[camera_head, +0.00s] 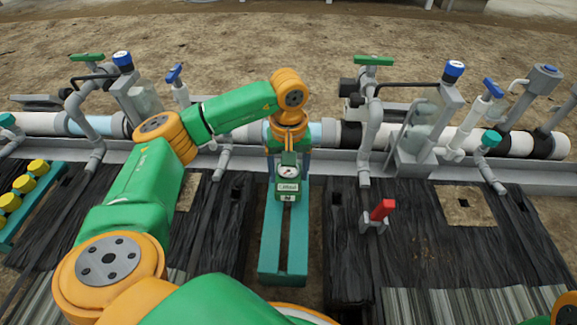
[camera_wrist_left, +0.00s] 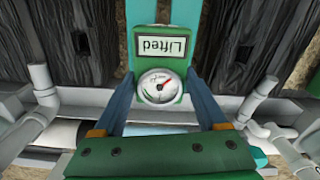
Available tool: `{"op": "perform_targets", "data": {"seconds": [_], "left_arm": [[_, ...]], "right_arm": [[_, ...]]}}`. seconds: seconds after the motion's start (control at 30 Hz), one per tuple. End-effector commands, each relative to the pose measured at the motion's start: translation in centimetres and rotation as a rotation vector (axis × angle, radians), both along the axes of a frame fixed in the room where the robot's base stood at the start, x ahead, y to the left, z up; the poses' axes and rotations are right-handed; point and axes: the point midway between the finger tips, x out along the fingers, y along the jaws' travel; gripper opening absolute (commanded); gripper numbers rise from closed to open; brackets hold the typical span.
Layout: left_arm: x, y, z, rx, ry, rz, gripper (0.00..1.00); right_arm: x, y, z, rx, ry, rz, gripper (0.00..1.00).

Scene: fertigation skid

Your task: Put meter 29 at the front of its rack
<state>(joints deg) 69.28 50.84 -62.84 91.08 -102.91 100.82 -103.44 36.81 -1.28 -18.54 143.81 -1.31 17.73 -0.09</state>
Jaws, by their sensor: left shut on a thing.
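The meter (camera_head: 289,186) is a green block with a round white dial and a small display reading "Lifted"; a small plate below it is too small to read. It also shows upside down in the left wrist view (camera_wrist_left: 160,70). My left gripper (camera_head: 289,168) is shut on the meter, with a blue finger on each side of it. The rack (camera_head: 284,255) is a long teal rail with a slot down its middle, running from the pipes toward me. The meter is over the rack's far half, and the display says lifted; the gap is hard to see. My right gripper is out of view.
Grey and white pipes (camera_head: 520,143) with valves run across behind the rack. A red-handled valve (camera_head: 380,212) stands to its right. A teal tray (camera_head: 22,207) with yellow caps lies at far left. Black sheeting flanks the rack; its near part is empty.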

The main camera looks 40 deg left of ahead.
Motion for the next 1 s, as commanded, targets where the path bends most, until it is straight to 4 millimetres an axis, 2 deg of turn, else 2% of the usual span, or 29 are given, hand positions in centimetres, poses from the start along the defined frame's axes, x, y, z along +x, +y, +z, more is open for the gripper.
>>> {"op": "perform_targets", "data": {"seconds": [0.87,0.9,0.97,1.0], "left_arm": [[0.0,0.0,-2.8,0.001,0.001,0.0,0.14],[0.0,0.0,-2.7,0.001,0.001,0.0,0.8],[0.0,0.0,-2.7,0.001,0.001,0.0,0.96],[0.0,0.0,-2.7,0.001,0.001,0.0,1.0]], "right_arm": [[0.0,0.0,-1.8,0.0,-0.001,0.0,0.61],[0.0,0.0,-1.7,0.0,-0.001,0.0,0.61],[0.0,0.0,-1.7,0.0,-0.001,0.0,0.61],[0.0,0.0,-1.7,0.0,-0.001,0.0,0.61]]}}
